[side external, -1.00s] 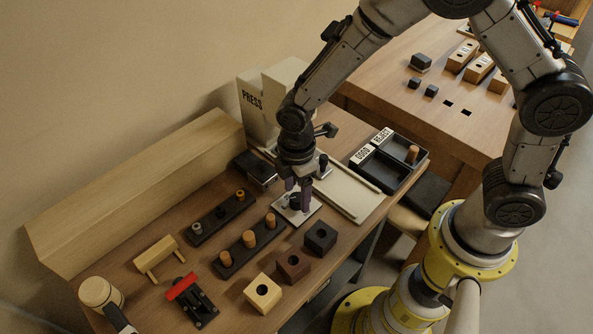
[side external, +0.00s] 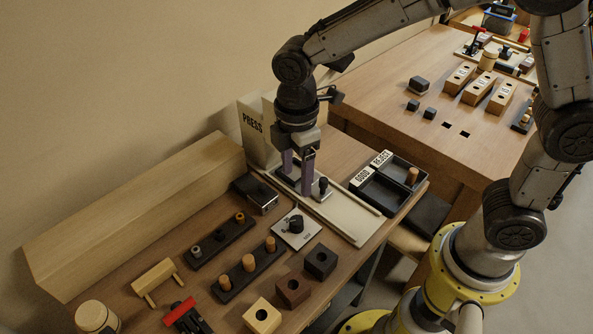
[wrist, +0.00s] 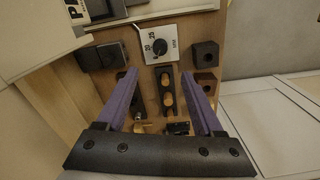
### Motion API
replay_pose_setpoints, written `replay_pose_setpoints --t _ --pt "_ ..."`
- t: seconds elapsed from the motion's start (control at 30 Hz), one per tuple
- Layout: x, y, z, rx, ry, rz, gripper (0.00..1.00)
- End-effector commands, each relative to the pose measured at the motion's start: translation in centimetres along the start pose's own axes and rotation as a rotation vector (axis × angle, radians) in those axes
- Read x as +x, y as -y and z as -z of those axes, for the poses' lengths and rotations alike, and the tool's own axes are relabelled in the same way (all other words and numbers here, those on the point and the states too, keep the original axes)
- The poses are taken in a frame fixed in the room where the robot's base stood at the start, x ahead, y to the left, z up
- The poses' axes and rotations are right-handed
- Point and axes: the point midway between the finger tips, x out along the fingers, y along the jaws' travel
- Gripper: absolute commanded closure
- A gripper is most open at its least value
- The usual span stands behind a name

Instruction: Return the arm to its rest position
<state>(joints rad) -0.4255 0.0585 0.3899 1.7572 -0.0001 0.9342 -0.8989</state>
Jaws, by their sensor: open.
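My gripper (side external: 298,178) hangs pointing down over the white sliding board of the press fixture (side external: 338,217) in the side external view. Its purple fingers are apart with nothing seen between them. In the wrist view my gripper (wrist: 165,95) also shows open and empty, its two fingers framing the bench below. The dial plate (side external: 291,235) with a black knob (side external: 296,223) lies nearer the camera than my gripper and apart from it. The knob also shows in the wrist view (wrist: 160,46).
The press (side external: 258,128) stands behind my gripper. A black GOOD/REJECT tray (side external: 378,192) is to the right. Peg racks (side external: 218,240), dark and light drilled blocks (side external: 321,260), a wooden handle piece (side external: 154,277) and a red-handled clamp (side external: 180,309) crowd the bench front. The air above is open.

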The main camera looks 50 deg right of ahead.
Motion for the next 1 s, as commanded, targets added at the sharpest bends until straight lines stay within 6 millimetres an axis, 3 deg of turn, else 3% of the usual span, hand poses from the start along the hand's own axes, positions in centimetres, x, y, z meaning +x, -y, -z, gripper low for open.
replay_pose_setpoints --t 0.2,0.33,0.43,0.6,0.7,0.87,1.0 --pt "-0.5 -0.5 -0.5 0.019 -0.009 -0.011 0.31" --pt "-4.2 -1.5 -2.5 0.079 -0.063 -0.087 0.31" --pt "-7.8 -1.0 -5.7 0.161 -0.112 -0.163 0.31" --pt "-12.3 2.5 -11.6 0.42 -0.2 -0.283 0.31" --pt "-13.5 5.2 -14.5 0.599 -0.254 -0.337 0.31" --pt "-13.3 9.6 -17.6 0.889 -0.342 -0.39 0.31" --pt "-11.6 12.2 -18.8 1.106 -0.395 -0.378 0.31"
